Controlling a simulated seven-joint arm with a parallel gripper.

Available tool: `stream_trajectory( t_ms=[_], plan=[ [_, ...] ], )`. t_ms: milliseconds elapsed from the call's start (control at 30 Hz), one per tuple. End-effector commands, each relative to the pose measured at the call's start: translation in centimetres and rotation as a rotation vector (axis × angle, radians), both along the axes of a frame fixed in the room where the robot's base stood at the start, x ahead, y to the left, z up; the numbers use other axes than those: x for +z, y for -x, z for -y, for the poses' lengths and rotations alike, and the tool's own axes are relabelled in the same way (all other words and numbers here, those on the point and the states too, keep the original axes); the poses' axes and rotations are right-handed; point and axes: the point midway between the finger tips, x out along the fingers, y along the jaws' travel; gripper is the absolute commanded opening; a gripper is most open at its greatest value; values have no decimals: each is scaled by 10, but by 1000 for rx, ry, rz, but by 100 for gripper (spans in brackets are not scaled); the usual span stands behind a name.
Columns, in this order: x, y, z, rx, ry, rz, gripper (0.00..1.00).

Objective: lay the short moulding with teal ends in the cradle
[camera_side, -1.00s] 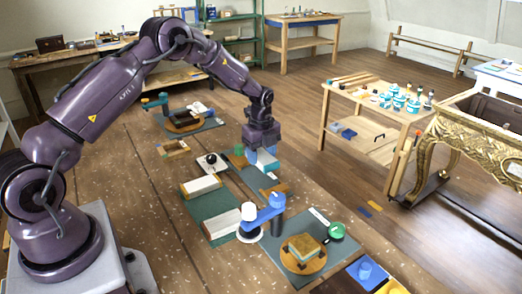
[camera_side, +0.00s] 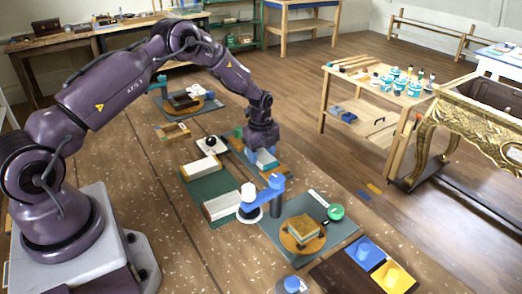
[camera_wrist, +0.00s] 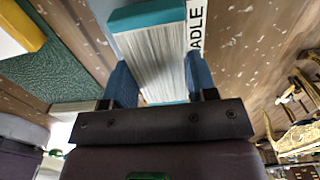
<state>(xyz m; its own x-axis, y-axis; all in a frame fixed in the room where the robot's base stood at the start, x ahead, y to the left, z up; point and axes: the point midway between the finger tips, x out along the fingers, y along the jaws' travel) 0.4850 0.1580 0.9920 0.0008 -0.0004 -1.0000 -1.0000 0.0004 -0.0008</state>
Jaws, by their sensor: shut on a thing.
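The short moulding (camera_wrist: 152,55) shows in the wrist view as a pale, finely striped block with a teal end (camera_wrist: 147,17). My gripper (camera_wrist: 151,82) is shut on it, with a blue finger on each side. In the side view my gripper (camera_side: 264,157) is low over the far right part of the bench and hides most of the moulding. A white label (camera_wrist: 196,25) ending in "ADLE" lies just right of the moulding in the wrist view. The cradle itself is largely hidden under my gripper and the moulding; I cannot tell whether they touch.
Two pale mouldings (camera_side: 203,168) (camera_side: 221,205) lie on a green mat (camera_side: 206,187) to the left. A blue-armed fixture (camera_side: 265,193) stands close in front of my gripper. A round wooden stand (camera_side: 303,235) sits nearer the camera.

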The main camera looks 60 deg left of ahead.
Motion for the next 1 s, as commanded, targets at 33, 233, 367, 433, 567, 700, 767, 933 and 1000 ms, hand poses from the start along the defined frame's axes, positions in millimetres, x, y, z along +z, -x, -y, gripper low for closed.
stream_trajectory(
  t_ms=[33,233,367,433,567,700,767,933,1000],
  plan=[
    [0,0,0,0,0,1,28],
    [0,0,0,0,0,0,28],
    [0,0,0,0,0,0,28],
    [-1,0,0,0,0,0,28],
    [-2,0,0,0,0,0,28],
    [-3,0,0,1,1,0,28],
    [-4,0,0,1,1,0,28],
    [-4,0,0,0,0,0,28],
    [-4,0,0,0,0,0,59]
  ],
)
